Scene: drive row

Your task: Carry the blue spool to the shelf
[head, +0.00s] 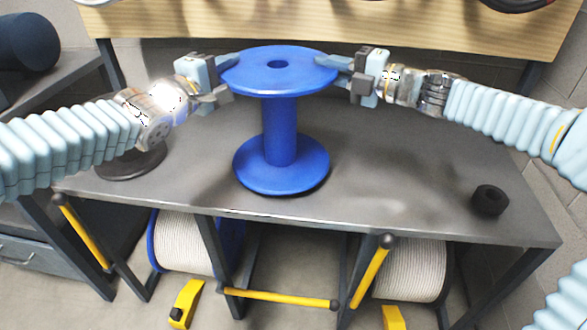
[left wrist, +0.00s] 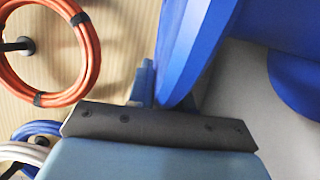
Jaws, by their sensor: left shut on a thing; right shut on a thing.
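The blue spool (head: 281,130) is upright over a grey metal top (head: 420,165), with its top flange level with my grippers. My left gripper (head: 226,76) is shut on the left rim of the top flange. My right gripper (head: 346,68) is shut on the right rim of the same flange. In the left wrist view the flange edge (left wrist: 190,50) is at the finger of my left gripper (left wrist: 146,85). I cannot tell whether the lower flange touches the grey top.
A black ring (head: 490,200) lies at the right of the top, and a dark disc (head: 130,164) at the left. Rope spools (head: 187,243) sit below, near yellow bars (head: 280,298). A wooden board (head: 430,36) stands behind. An orange cable coil (left wrist: 92,62) hangs in the left wrist view.

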